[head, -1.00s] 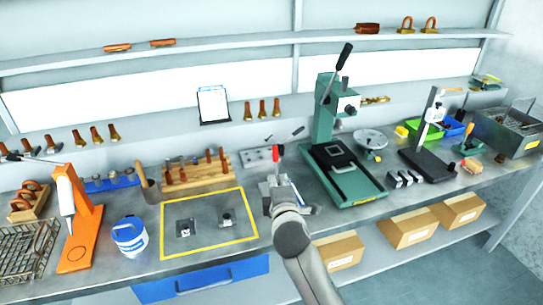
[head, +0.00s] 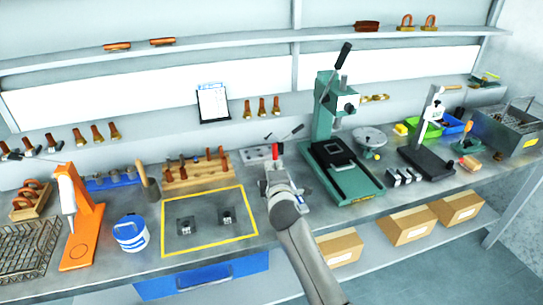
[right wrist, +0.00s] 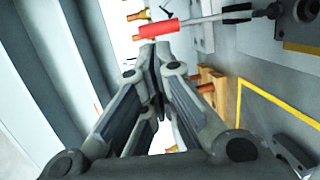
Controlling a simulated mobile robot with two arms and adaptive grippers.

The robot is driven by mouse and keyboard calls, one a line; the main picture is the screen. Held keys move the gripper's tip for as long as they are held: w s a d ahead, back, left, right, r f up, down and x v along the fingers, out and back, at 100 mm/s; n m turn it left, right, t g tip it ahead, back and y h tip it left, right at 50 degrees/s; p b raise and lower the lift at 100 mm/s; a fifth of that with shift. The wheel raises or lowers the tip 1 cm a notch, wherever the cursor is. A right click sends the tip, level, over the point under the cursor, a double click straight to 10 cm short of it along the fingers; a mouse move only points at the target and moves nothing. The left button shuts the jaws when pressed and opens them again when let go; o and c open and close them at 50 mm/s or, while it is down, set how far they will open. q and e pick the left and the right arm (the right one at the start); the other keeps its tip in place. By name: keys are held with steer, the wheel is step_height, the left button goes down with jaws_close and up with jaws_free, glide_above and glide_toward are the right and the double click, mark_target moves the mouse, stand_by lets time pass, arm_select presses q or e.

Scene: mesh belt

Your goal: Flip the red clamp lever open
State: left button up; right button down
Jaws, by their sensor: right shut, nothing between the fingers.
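The red clamp lever (head: 277,152) stands up just beyond my right gripper in the head view. In the right wrist view its red grip (right wrist: 158,27) lies across the top on a thin metal rod, which runs right to a dark clamp part (right wrist: 238,13). My right gripper (head: 276,172) is shut and empty. In the right wrist view its closed fingertips (right wrist: 154,48) are close below the red grip; I cannot tell whether they touch it. My arm hides much of the clamp base in the head view. My left gripper is not in view.
A green press (head: 333,150) stands close to the right of my right arm. A wooden tool rack (head: 198,172) and a yellow-outlined area (head: 208,244) with two small blocks are to the left. A blue-and-white tub (head: 131,235) stands farther left on the bench.

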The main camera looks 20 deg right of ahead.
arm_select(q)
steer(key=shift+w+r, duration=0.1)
arm_select(e)
steer(key=x, duration=0.7)
steer(key=shift+w, duration=0.15)
